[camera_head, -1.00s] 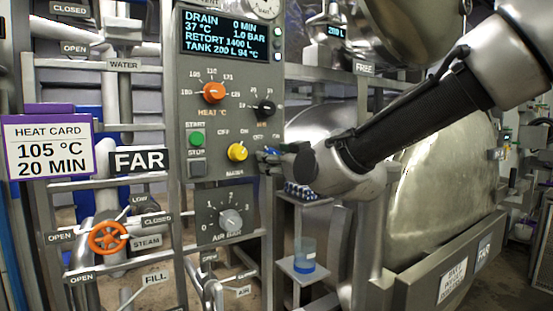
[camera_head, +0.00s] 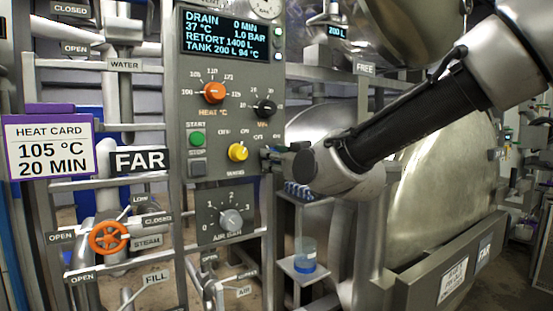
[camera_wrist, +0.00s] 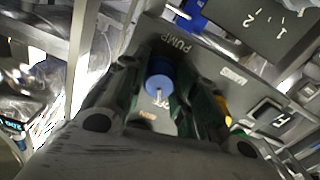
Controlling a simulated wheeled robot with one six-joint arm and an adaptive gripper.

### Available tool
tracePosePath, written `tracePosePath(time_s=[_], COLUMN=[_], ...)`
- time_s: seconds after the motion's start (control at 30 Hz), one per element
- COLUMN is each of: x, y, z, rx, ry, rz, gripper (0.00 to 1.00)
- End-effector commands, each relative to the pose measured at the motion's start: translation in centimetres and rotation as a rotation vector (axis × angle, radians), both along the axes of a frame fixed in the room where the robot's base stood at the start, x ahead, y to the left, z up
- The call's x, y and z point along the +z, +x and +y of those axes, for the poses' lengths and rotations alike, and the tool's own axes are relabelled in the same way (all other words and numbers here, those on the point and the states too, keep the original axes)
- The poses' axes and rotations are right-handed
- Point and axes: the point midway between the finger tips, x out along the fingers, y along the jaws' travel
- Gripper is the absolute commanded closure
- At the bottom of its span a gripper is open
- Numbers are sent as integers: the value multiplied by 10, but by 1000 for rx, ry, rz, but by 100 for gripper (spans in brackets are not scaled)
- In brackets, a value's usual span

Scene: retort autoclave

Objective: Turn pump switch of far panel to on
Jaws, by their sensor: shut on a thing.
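The far panel (camera_head: 232,128) is a grey board with dials and buttons, beside a FAR sign (camera_head: 139,160). The pump switch (camera_wrist: 158,76) is a round blue knob with a white pointer mark, below the PUMP lettering in the wrist view. My gripper (camera_wrist: 160,88) has one dark finger on each side of the blue knob and is shut on it. The pointer faces the bottom of the wrist picture; the small lettering near it is too blurred to read surely. In the head view my gripper (camera_head: 275,158) reaches the panel's right edge and hides the knob.
A yellow knob (camera_head: 238,152) sits close left of my gripper. Around it are a black dial (camera_head: 264,108), an orange heat dial (camera_head: 214,93), a green start button (camera_head: 197,139) and an air dial (camera_head: 231,219). A shelf with a blue beaker (camera_head: 305,255) stands below.

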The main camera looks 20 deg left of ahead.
Motion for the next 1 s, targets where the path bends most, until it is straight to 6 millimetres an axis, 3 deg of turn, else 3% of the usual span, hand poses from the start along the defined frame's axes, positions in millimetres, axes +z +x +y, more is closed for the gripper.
tracePosePath(time_s=[1.0], x=[0], y=[-1], z=[1], rx=[0], ry=[546], rz=[640], gripper=[95])
